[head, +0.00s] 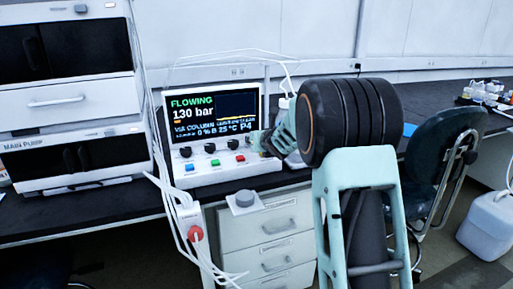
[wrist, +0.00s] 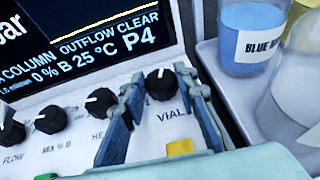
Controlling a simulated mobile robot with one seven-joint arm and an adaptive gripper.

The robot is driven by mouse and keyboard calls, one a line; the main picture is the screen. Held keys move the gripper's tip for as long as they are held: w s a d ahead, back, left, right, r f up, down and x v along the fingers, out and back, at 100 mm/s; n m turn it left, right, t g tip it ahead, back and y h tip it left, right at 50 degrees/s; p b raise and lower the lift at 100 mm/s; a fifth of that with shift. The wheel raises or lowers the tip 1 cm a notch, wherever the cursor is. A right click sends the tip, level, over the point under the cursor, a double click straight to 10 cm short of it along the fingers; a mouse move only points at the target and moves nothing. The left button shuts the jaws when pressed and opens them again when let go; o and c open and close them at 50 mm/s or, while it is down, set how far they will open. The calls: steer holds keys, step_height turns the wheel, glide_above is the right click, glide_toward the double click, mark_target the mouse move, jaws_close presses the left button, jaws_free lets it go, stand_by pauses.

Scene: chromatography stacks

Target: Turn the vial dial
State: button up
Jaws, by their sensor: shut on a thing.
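The vial dial (wrist: 160,87) is a black knob with a white pointer mark, above the VIAL label at the right end of the control panel (head: 220,172). My gripper (wrist: 160,80) has one finger on each side of the dial and is shut on it. In the head view my gripper (head: 264,143) is at the panel's right end and hides the dial. The screen (head: 213,117) reads FLOWING, 130 bar and P4; P4 also shows on the screen in the wrist view (wrist: 136,35).
Other black knobs, among them the heat knob (wrist: 101,102), sit left of my gripper. A yellow button (wrist: 180,147) lies just below the dial. A blue-filled container (wrist: 252,38) stands to the right in a tray. A chair (head: 445,165) stands right of my arm.

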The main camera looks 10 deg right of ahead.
steer(key=shift+a+f+m+h+b, duration=0.15)
steer(key=shift+a+m+h+b, duration=0.1)
steer(key=shift+m+h+b, duration=0.6)
steer(key=shift+m+h, duration=0.75)
steer(key=shift+h, duration=0.3)
steer(key=shift+a+m+g+h, duration=0.1)
steer(key=shift+m+g+h, duration=0.3)
steer(key=shift+m+h, duration=0.3)
steer(key=shift+m+h+p, duration=0.4)
steer(key=shift+h, duration=0.1)
steer(key=m+h+p, duration=0.1)
steer(key=m+g+h+p, duration=0.1)
steer(key=shift+w+a+r+p, duration=0.1)
steer(key=shift+a+r+p, duration=0.05)
steer(key=shift+r+p, duration=0.2)
steer(key=m+g+h+p, duration=0.2)
steer(key=m+h+p, duration=0.1)
steer(key=p, duration=0.3)
steer(key=shift+w+a+g, duration=0.1)
steer(key=shift+g, duration=0.2)
steer(key=m+g+h+p, duration=0.1)
steer(key=m+p, duration=0.1)
steer(key=p, duration=0.1)
steer(key=shift+f+g+p, duration=0.15)
steer(key=shift+g+p, duration=0.25)
steer(key=shift+f+m+g+h+p, duration=0.3)
steer(key=shift+h+p, duration=0.1)
steer(key=shift+p, duration=0.25)
